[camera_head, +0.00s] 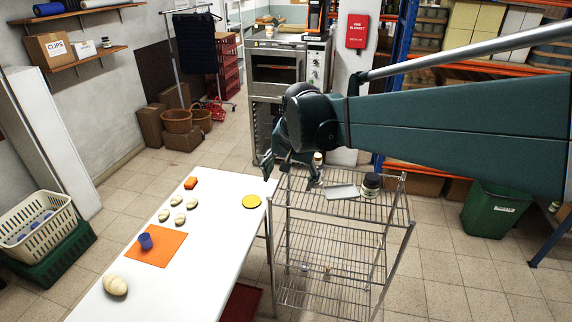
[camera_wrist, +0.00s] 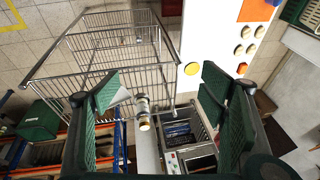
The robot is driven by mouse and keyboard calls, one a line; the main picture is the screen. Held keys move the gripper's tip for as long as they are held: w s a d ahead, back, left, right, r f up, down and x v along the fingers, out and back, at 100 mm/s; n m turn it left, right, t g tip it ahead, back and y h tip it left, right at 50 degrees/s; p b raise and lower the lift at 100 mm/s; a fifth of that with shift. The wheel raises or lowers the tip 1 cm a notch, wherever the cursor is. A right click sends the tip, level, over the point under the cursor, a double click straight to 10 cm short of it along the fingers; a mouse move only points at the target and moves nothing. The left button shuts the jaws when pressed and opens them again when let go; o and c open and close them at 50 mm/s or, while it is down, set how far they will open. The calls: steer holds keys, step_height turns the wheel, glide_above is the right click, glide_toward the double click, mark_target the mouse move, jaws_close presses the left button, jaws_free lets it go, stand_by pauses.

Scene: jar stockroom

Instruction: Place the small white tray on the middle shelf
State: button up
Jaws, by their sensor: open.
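The small white tray (camera_head: 341,191) lies on the top shelf of a wire rack (camera_head: 408,222), next to a dark jar with a white label (camera_head: 370,185). The rack's middle shelf (camera_head: 345,243) is below it and looks mostly clear. My gripper (camera_head: 292,170) is open and empty, over the left rear part of the rack, left of the tray and apart from it. In the wrist view its two green-padded fingers (camera_wrist: 160,108) are spread wide. A pale piece beside the left finger there may be the tray, mostly hidden. A small jar (camera_head: 318,159) stands near my gripper.
A white table (camera_head: 215,222) with dough pieces, a blue cup (camera_head: 145,241) and a yellow disc (camera_head: 251,201) stands left of the rack. Small items (camera_head: 327,268) sit low in the rack. A green bin (camera_head: 494,209) is to the right. Rack posts rise at the corners.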

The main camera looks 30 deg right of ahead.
steer(key=w+d+f+m+g, duration=0.1)
steer(key=w+d+f+m, duration=0.25)
steer(key=d, duration=0.45)
steer(key=w+d+f+m+g, duration=0.1)
steer(key=w+d+f+m, duration=0.2)
steer(key=w+d, duration=0.35)
steer(key=m+g+y, duration=0.1)
steer(key=m+g, duration=0.1)
steer(key=m, duration=0.4)
glide_above(342, 193)
step_height(342, 193, down, 12)
steer(key=shift+w+r+b, duration=0.25)
steer(key=shift+w+b, duration=0.05)
steer(key=shift+b, duration=0.1)
steer(key=shift+f, duration=0.1)
steer(key=shift+f, duration=1.2)
steer(key=shift+s+f+p, duration=0.15)
steer(key=shift+f+p, duration=0.4)
steer(key=shift+f, duration=2.05)
